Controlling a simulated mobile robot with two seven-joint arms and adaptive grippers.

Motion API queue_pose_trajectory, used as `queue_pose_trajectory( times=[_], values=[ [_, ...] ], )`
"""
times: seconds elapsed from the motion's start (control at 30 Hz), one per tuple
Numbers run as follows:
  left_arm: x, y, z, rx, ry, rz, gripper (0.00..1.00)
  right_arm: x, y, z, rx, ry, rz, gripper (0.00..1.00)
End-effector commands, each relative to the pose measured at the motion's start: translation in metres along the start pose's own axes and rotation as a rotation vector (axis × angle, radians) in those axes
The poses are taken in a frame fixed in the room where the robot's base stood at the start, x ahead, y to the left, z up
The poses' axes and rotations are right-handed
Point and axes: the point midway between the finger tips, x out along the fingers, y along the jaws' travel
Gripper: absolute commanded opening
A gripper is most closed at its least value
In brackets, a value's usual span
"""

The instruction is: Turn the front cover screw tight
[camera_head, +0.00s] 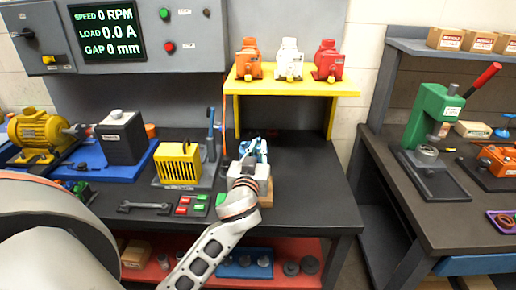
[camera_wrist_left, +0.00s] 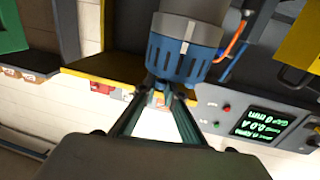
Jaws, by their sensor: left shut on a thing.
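A blue motor (camera_head: 255,148) is on the dark bench in the head view, mostly hidden behind my left gripper (camera_head: 249,160). The left wrist view shows a blue slotted cover (camera_wrist_left: 183,55) with a silver band above it, close to the fingers. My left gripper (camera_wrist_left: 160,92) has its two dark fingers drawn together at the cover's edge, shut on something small. I take it to be the front cover screw, but the fingers hide most of it. How far the screw is in cannot be told. My right gripper is in neither view.
A yellow shelf (camera_head: 290,87) with orange, white and red motors stands behind. A green press (camera_head: 433,115) stands on the right bench. The bench right of my gripper is clear.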

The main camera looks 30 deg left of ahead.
Motion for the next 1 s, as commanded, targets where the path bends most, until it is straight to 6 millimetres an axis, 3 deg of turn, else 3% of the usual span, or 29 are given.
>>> queue_pose_trajectory(
  times=[0.27,1.0],
  values=[
    [-0.0001,-0.002,-0.0001,0.004,0.002,0.113,0.0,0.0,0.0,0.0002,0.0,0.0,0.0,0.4],
    [0.001,-0.0017,-0.0004,0.01,0.0,0.653,0.0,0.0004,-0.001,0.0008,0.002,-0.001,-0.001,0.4]
  ],
)
